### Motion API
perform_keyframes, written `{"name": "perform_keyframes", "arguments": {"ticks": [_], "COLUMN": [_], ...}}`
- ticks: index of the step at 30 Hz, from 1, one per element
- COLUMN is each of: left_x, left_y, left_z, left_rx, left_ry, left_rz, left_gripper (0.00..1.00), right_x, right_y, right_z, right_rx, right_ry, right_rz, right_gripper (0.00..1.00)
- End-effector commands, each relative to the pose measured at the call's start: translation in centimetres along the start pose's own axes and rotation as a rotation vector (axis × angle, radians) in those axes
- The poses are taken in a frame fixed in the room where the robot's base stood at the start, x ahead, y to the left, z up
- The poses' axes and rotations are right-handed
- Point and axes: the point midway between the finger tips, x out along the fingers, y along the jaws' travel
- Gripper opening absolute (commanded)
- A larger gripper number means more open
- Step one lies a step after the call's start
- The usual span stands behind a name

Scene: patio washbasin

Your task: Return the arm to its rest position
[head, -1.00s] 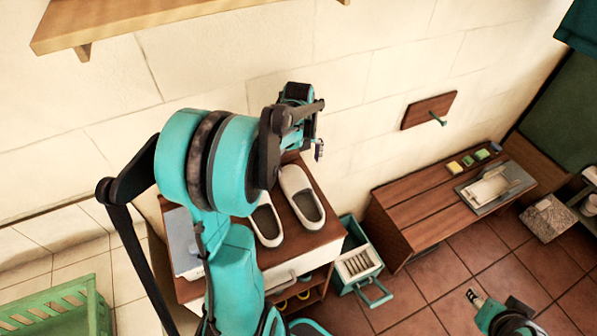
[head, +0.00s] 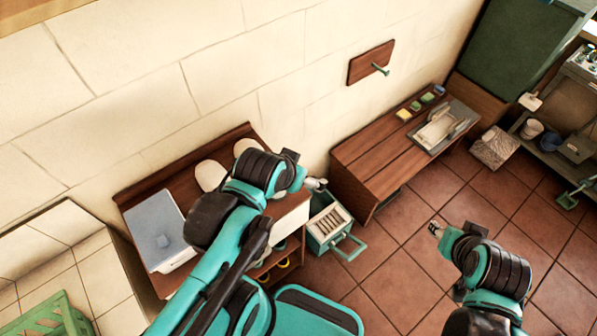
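My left arm comes up from the bottom of the head view and bends over the wooden shoe cabinet. Its gripper (head: 316,184) shows only as a small grey tip past the wrist, at the cabinet's right side, and its fingers are too small to read. My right gripper (head: 436,228) is low on the right, above the tiled floor and clear of the furniture. Its fingers are also too small to tell open from shut. No held object can be seen at either gripper.
White shoes (head: 211,175) lie on the cabinet (head: 136,193), partly behind my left arm, beside a grey-lidded white box (head: 160,230). A teal crate (head: 345,240) stands right of it. A wooden bench (head: 375,150) runs along the wall. Red floor tiles (head: 385,265) are open between my arms.

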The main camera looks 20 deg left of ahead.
Motion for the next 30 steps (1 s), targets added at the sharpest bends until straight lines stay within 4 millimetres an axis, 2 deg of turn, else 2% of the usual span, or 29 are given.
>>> {"name": "perform_keyframes", "arguments": {"ticks": [4,14,17,25,27,30], "left_x": [-0.1,0.4,1.8,7.8,9.0,9.6], "left_y": [0.4,0.4,0.5,0.8,0.8,0.9], "left_z": [0.3,0.6,1.6,5.8,6.6,7.0], "left_rx": [-0.064,-0.066,-0.066,-0.065,-0.065,-0.065], "left_ry": [0.018,0.017,0.016,0.016,0.016,0.016], "left_rz": [0.007,0.006,0.006,0.006,0.006,0.006], "left_gripper": [0.97,0.97,0.97,0.97,0.97,0.97], "right_x": [0.0,0.5,1.8,7.8,9.0,9.5], "right_y": [0.0,0.0,0.0,0.0,0.0,0.0], "right_z": [0.0,0.3,1.3,5.6,6.4,6.8], "right_rx": [0.000,0.000,0.000,0.000,0.000,0.000], "right_ry": [0.000,0.000,0.000,0.000,0.000,0.000], "right_rz": [0.000,0.000,0.000,0.000,0.000,0.000], "right_gripper": [0.40,0.40,0.40,0.40,0.40,0.40]}}
